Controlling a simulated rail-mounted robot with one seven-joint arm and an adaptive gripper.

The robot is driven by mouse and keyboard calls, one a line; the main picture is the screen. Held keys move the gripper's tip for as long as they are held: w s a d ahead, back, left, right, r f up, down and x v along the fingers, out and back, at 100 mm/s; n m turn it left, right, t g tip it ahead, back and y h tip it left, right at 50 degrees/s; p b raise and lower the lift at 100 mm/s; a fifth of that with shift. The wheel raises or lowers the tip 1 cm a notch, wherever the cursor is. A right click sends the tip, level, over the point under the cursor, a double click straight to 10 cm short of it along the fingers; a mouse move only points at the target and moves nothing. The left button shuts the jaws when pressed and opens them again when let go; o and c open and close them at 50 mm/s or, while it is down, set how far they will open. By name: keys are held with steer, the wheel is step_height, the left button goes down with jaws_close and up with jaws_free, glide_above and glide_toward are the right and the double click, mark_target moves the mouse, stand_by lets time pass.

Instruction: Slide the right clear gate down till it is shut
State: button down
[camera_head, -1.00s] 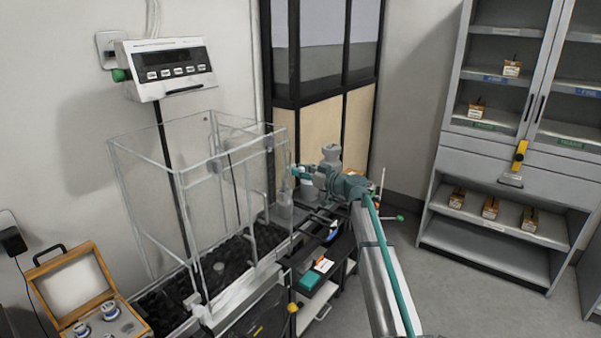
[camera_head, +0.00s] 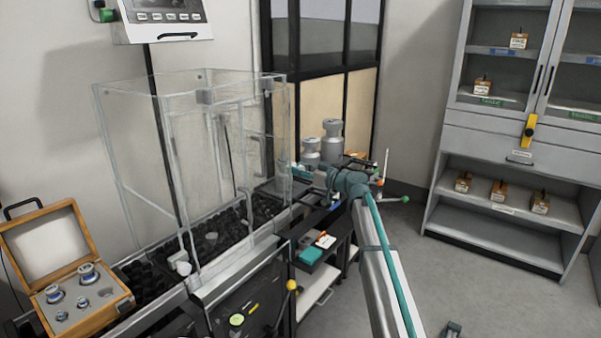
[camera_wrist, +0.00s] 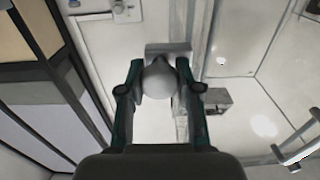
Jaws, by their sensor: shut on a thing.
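The clear weighing enclosure (camera_head: 140,140) stands on the dark table at the left of the head view. Its right clear gate (camera_head: 276,125) is on the side facing my arm; how far down its lower edge sits is hard to tell. My gripper (camera_head: 297,170) is at this right side, well below the enclosure's top rim. In the wrist view my gripper (camera_wrist: 160,85) has both fingers around a round pale knob (camera_wrist: 160,80), shut on it. The knob sits against a flat grey piece in front of the clear panel. The fingertips are hidden in the head view.
An open wooden box of weights (camera_head: 75,265) lies left of the enclosure. Grey metal weights (camera_head: 332,140) stand behind my gripper. A dark cart with a teal box (camera_head: 310,255) is below my arm. A display (camera_head: 165,20) hangs above; a grey cabinet (camera_head: 500,150) is at right.

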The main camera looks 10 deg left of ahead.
step_height(320, 180, down, 9)
steer(key=b, duration=0.7)
steer(key=shift+s, duration=0.1)
steer(key=c, duration=1.1)
jaws_free()
steer(key=shift+f, duration=0.1)
steer(key=shift+d, duration=0.1)
steer(key=v, duration=1.2)
